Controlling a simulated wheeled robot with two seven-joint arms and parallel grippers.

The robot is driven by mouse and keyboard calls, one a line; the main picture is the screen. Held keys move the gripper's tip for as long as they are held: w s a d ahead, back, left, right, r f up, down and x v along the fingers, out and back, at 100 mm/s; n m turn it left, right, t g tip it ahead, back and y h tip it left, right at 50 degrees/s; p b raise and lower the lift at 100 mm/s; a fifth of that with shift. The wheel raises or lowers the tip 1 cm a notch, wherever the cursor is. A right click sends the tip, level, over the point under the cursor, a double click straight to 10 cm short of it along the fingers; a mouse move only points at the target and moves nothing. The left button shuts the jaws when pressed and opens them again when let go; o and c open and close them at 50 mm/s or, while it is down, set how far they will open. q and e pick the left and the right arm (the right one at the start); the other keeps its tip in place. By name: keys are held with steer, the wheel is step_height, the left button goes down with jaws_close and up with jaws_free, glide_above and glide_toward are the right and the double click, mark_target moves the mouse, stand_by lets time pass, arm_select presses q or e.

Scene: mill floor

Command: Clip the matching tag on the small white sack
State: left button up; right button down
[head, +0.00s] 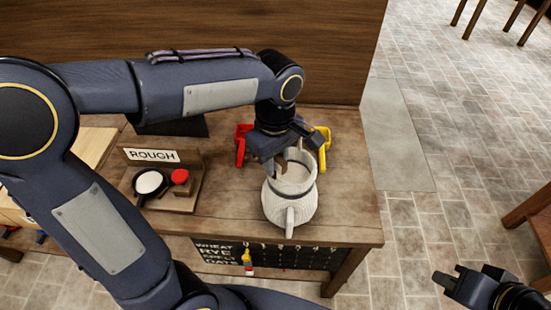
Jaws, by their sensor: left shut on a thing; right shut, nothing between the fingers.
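My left gripper (281,164) points down at the back left of the sack's mouth, shut on a small brown thing that the fingers mostly hide. I cannot tell whether that thing is a tag or touches the sack. A red clip-like piece (242,146) is behind the sack on the left, and a yellow one (323,148) on the right. My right gripper (452,279) is shut and empty over the floor at the lower right, away from the table.
A wooden stand (185,202) marked ROUGH holds a black pan of white stuff (149,182) and a red-topped item (180,177). A chalkboard (290,256) on the table's front lists grains; a yellow-and-red piece (247,261) hangs there. The table's right end (349,205) is clear.

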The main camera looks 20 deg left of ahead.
arm_select(q)
steer(key=shift+f, duration=0.1)
steer(key=shift+f+b, duration=1.5)
steer(key=shift+f, duration=0.3)
steer(key=o, duration=1)
steer(key=shift+o, duration=0.2)
step_height(320, 180, up, 8)
steer(key=shift+f, duration=0.1)
